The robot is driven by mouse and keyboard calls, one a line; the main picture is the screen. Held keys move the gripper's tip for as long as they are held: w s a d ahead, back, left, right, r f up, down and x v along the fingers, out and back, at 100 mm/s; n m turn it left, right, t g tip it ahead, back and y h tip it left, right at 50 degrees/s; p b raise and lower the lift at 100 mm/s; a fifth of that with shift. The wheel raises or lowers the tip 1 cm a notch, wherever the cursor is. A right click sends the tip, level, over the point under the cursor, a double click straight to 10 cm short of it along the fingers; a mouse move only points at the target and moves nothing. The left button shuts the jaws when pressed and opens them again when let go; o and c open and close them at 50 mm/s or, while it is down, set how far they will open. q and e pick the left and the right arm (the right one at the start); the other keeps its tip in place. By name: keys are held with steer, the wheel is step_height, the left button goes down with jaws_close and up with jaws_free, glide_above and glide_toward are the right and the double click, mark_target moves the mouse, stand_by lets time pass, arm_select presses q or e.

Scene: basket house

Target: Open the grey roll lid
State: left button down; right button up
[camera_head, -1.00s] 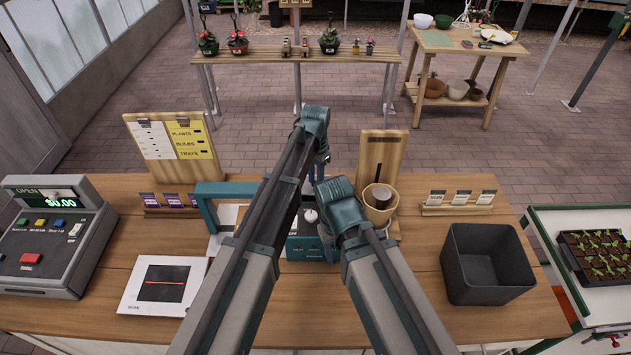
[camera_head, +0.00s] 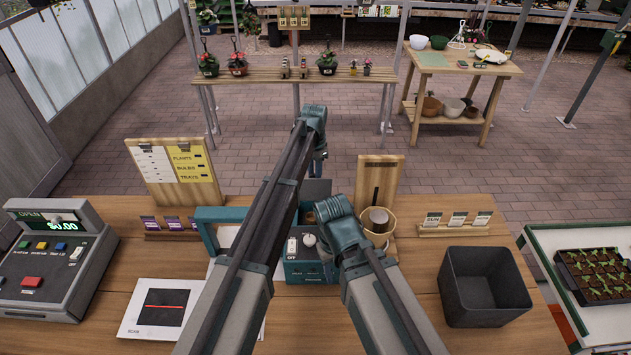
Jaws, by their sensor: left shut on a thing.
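A teal box-shaped device (camera_head: 310,270) with an OFF switch and a white knob stands at the middle of the table, partly covered by my arms. A grey panel (camera_head: 317,190), which looks like the roll lid, shows at its back between my arms; its exact angle is hard to tell. My left arm reaches over the device and bends down at its far end. My left gripper (camera_head: 319,170) is small and partly hidden there, shut on what looks like the lid. My right arm comes down in front of the device; its fingers are hidden.
A teal frame (camera_head: 207,236) stands left of the device. A wooden stand with a cup (camera_head: 376,220) is close on its right. A dark bin (camera_head: 485,287) stands further right, and a cash register (camera_head: 55,260) at far left.

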arm_select(q)
steer(key=shift+g, duration=0.6)
steer(key=shift+w+a+f+b, duration=0.1)
steer(key=shift+w+f+b, duration=0.2)
steer(key=shift+w, duration=0.4)
steer(key=shift+w+a+f+b, duration=0.15)
steer(key=shift+w+f+b, duration=0.15)
steer(key=shift+w, duration=0.45)
steer(key=shift+w+a+f+b, duration=0.1)
steer(key=shift+w+f+b, duration=0.2)
steer(key=shift+w, duration=0.4)
steer(key=c, duration=1.1)
jaws_free()
steer(key=shift+c, duration=0.2)
steer(key=o, duration=0.5)
steer(key=shift+a, duration=0.15)
steer(key=shift+o, duration=0.2)
steer(key=shift+d, duration=0.2)
